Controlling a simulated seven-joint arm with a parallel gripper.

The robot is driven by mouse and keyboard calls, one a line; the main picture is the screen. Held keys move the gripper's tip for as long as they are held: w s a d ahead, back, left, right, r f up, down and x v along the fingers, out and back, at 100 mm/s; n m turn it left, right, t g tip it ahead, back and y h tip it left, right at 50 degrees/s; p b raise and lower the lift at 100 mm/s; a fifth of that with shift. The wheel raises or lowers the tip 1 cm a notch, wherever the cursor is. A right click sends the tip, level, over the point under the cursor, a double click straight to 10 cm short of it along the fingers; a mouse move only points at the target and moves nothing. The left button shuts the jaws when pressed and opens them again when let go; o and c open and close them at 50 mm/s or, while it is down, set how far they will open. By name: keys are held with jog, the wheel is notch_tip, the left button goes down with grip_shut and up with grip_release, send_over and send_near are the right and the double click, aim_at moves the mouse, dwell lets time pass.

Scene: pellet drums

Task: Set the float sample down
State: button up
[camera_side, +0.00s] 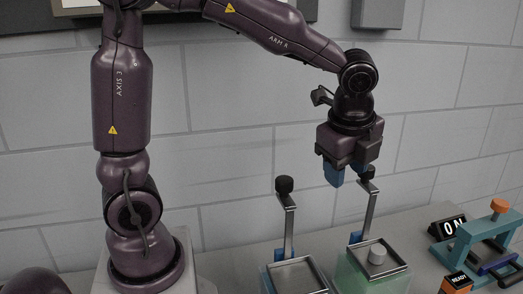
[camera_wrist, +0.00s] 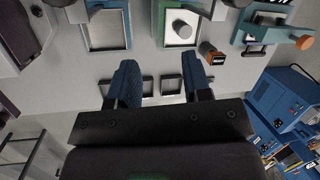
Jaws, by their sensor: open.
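A small light grey cylinder (camera_side: 377,255), which looks like the float sample, stands upright on the pale square top of the green drum (camera_side: 352,272). In the wrist view the cylinder (camera_wrist: 181,29) sits near the top edge, on the green-framed square (camera_wrist: 161,30). The cylinder is clear of both fingers.
A blue drum (camera_side: 295,276) with an empty square top stands left of the green one. Each has an upright lever with a black knob (camera_side: 284,185). Right are an orange READY box (camera_side: 457,282), a black display (camera_side: 449,226) and a blue device with an orange knob (camera_side: 499,205).

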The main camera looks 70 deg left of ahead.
jog(key=s+a+r+n+t+h, duration=0.1)
jog(key=s+r+n, duration=0.1)
jog(key=s+n, duration=0.5)
jog(key=s+a+r+n+t+h, duration=0.1)
jog(key=s+n+t, duration=0.1)
jog(key=s+n, duration=0.5)
jog(key=shift+s+a+r+n+t+h, duration=0.3)
jog(key=shift+r+n+h, duration=0.1)
jog(key=shift+n, duration=0.2)
